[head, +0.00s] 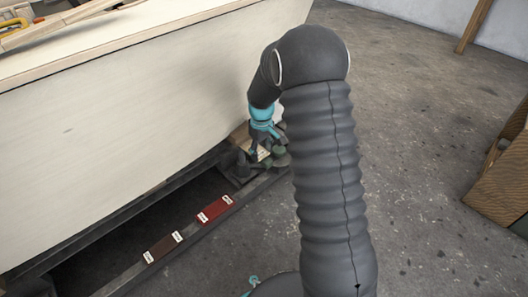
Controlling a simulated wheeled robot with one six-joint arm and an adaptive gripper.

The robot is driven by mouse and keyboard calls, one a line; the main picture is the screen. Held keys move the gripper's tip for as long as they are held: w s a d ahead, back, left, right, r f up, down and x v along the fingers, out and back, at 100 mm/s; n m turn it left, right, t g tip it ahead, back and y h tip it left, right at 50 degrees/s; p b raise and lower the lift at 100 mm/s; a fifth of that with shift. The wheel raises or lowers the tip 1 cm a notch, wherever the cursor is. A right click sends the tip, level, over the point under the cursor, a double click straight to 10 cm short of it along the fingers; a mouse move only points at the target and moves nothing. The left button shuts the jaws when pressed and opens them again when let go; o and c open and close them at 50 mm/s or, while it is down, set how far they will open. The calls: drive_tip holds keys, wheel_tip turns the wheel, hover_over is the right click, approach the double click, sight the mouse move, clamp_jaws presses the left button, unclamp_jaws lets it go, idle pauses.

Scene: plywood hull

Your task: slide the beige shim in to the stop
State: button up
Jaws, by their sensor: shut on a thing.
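My gripper (265,148) is small in the head view, low beside the plywood hull, at the far end of the dark rail. Its fingers are shut on a pale, beige piece, the beige shim (263,154), of which only a little shows between and below the fingers. Pale wood (239,136) also shows just left of the gripper, under the hull's edge; I cannot tell whether it is part of the shim. The gap and the stop are hidden by the gripper and dark fittings, so how deep the shim sits cannot be seen.
The plywood hull (130,130) fills the left side. A red block (214,209) and a dark brown block (163,247), both with white labels, lie on the dark rail (133,273). A wooden crate (503,168) stands at right. The concrete floor (425,130) between is clear.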

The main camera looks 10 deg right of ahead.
drive_tip(key=shift+w+a+p, duration=0.25)
drive_tip(key=shift+w+a, duration=0.25)
drive_tip(key=shift+w, duration=0.35)
drive_tip(key=shift+w+a+p, duration=0.2)
drive_tip(key=shift+w+a, duration=0.25)
drive_tip(key=shift+w, duration=0.35)
drive_tip(key=o, duration=1.3)
drive_tip(key=shift+r, duration=0.1)
drive_tip(key=shift+s+d+r+p, duration=0.15)
drive_tip(key=shift+s+r+p, duration=0.15)
drive_tip(key=shift+r+p, duration=0.35)
drive_tip(key=shift+s+d+r+p, duration=0.2)
drive_tip(key=shift+s+r+p, duration=0.15)
drive_tip(key=shift+r, duration=0.65)
drive_tip(key=shift+s+d+r+p, duration=0.15)
drive_tip(key=shift+s+r+p, duration=0.1)
drive_tip(key=shift+r+p, duration=0.4)
drive_tip(key=shift+r, duration=0.1)
drive_tip(key=shift+m, duration=0.3)
